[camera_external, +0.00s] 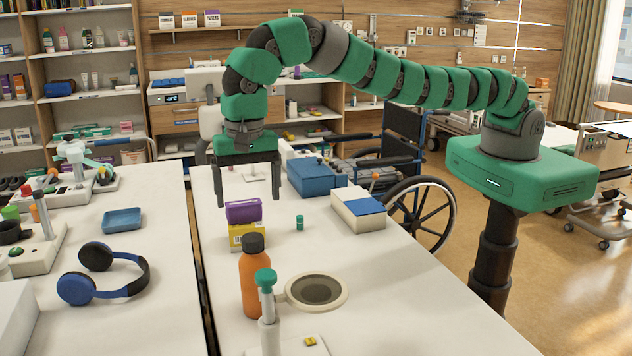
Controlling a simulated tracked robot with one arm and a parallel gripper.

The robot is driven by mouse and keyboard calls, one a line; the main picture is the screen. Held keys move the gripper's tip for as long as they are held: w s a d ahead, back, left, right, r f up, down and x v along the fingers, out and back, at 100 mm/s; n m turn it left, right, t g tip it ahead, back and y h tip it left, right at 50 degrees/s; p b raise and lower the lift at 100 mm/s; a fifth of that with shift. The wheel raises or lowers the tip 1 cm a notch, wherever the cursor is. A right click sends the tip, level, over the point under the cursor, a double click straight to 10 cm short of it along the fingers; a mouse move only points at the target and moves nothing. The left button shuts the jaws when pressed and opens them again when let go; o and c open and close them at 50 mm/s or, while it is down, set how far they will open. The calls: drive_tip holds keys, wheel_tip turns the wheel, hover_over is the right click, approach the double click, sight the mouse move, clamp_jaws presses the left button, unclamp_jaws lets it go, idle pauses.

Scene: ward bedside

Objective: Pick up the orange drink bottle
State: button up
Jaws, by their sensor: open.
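The orange drink bottle (250,283) stands upright on the white table, with a dark cap. A green-topped post (267,300) in front hides part of its right side. My gripper (248,203) is open and points down, above and behind the bottle. Its two dark fingers are apart, with the left fingertip left of the purple box (243,211) and the right fingertip beyond its right side in the picture. The gripper is not touching the bottle. I cannot tell how far the fingers are from the purple box.
The purple box rests on a yellow box (246,236) behind the bottle. A round grey-centred disc (316,291) lies right of the bottle. A small green bottle (300,222), a blue box (316,178) and a white-blue box (358,212) stand farther back. The table's right front is clear.

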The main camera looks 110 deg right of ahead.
drive_tip(key=shift+f, duration=0.35)
drive_tip(key=b, duration=0.6)
hover_over(253, 254)
drive_tip(key=d, duration=0.2)
drive_tip(key=f, duration=0.6)
drive_tip(key=shift+s, duration=0.25)
drive_tip(key=shift+f, duration=1.15)
drive_tip(key=shift+a+f+p, duration=0.1)
drive_tip(key=shift+f+p, duration=0.4)
drive_tip(key=shift+f, duration=2.1)
drive_tip(key=c, duration=1.6)
drive_tip(key=shift+w+r, duration=0.1)
drive_tip(key=shift+r, duration=0.05)
